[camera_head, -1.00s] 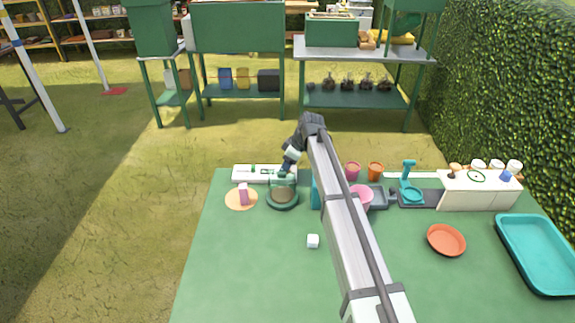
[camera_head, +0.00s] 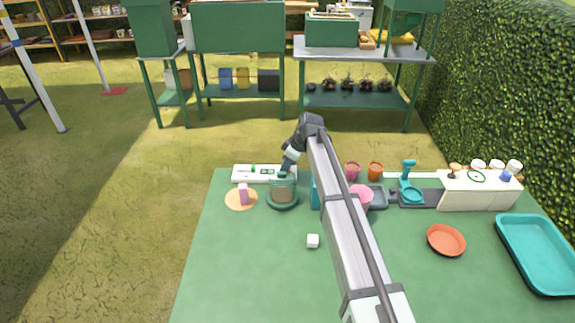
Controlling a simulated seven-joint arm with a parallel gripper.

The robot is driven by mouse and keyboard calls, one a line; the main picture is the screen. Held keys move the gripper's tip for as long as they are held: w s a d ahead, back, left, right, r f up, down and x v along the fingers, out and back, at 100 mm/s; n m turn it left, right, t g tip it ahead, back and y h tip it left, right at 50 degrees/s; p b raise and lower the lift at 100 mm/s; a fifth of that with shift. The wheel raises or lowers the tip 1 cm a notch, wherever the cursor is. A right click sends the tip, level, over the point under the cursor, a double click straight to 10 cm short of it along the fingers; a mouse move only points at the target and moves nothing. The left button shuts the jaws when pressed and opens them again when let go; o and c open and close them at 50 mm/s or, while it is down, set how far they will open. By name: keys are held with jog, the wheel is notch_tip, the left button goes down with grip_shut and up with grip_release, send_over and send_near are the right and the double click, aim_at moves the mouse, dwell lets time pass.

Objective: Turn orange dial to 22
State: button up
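No dial with readable numbers shows, and I cannot tell which thing is the orange dial. A flat orange disc (camera_head: 233,204) lies at the table's left, with a small upright pink block (camera_head: 243,194) on it. Small orange-brown caps (camera_head: 456,168) stand along a white box at the right. My gripper (camera_head: 284,173) is at the table's back left, right above a dark green round base with a clear, brownish cylinder (camera_head: 283,189). Its fingers are too small to tell open from shut, or whether they touch the cylinder.
A white panel (camera_head: 243,174) with green marks lies behind the cylinder. Pink and orange pots (camera_head: 375,170), a teal stand (camera_head: 408,181) and the white box (camera_head: 478,194) line the back right. A white cube (camera_head: 313,241), orange dish (camera_head: 446,240) and teal tray (camera_head: 540,256) lie nearer. The front left is clear.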

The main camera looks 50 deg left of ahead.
jog(key=shift+m, duration=0.6)
jog(key=shift+t, duration=0.3)
jog(key=o, duration=1)
jog(key=v, duration=1.3)
jog(key=shift+d+r, duration=0.15)
jog(key=shift+r, duration=0.2)
jog(key=shift+w, duration=0.15)
